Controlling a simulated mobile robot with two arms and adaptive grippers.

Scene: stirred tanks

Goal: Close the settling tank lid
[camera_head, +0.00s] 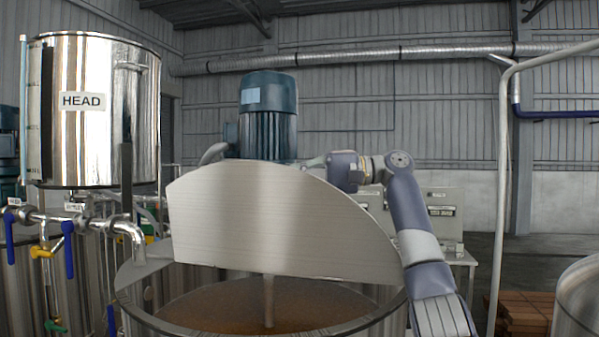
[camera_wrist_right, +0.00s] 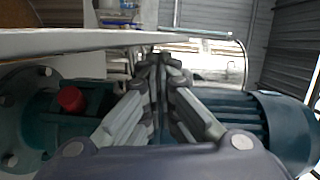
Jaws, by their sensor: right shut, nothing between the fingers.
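The settling tank lid (camera_head: 260,225) is a brushed metal half-disc. It stands raised and steeply tilted over the open round tank (camera_head: 350,327), which holds brown liquid. My right arm comes in from the right and reaches round behind the lid. My right gripper (camera_head: 314,161) is at the lid's upper edge, beside the blue motor (camera_head: 268,120), partly hidden by the lid. In the right wrist view the gripper (camera_wrist_right: 160,62) has its fingers together and empty. I cannot tell whether it touches the lid. My left gripper is not in view.
A shiny tank labelled HEAD (camera_head: 95,110) stands at the left, with pipes and blue-handled valves (camera_head: 69,255) below it. A grey post (camera_head: 503,200) rises at the right, near another metal tank (camera_head: 580,300). A stirrer shaft (camera_head: 268,300) hangs into the open tank.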

